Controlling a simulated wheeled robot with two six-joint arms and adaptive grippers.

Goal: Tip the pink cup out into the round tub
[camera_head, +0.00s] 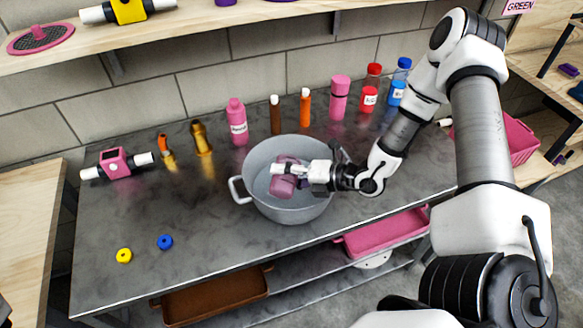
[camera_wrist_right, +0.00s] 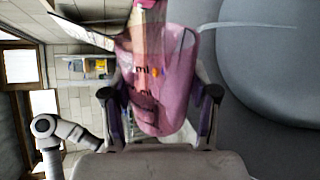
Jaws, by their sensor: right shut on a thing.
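My right gripper (camera_head: 292,177) is shut on the pink cup (camera_head: 283,181) and holds it over the round grey tub (camera_head: 290,214). The cup is see-through pink with small marks on its side; in the right wrist view the pink cup (camera_wrist_right: 165,85) sits between the two fingers. That view is turned sideways, with the tub (camera_wrist_right: 245,80) filling its right side, and the cup looks tipped over onto its side. I cannot tell whether anything is in the cup or has fallen into the tub. My left gripper is not in view.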

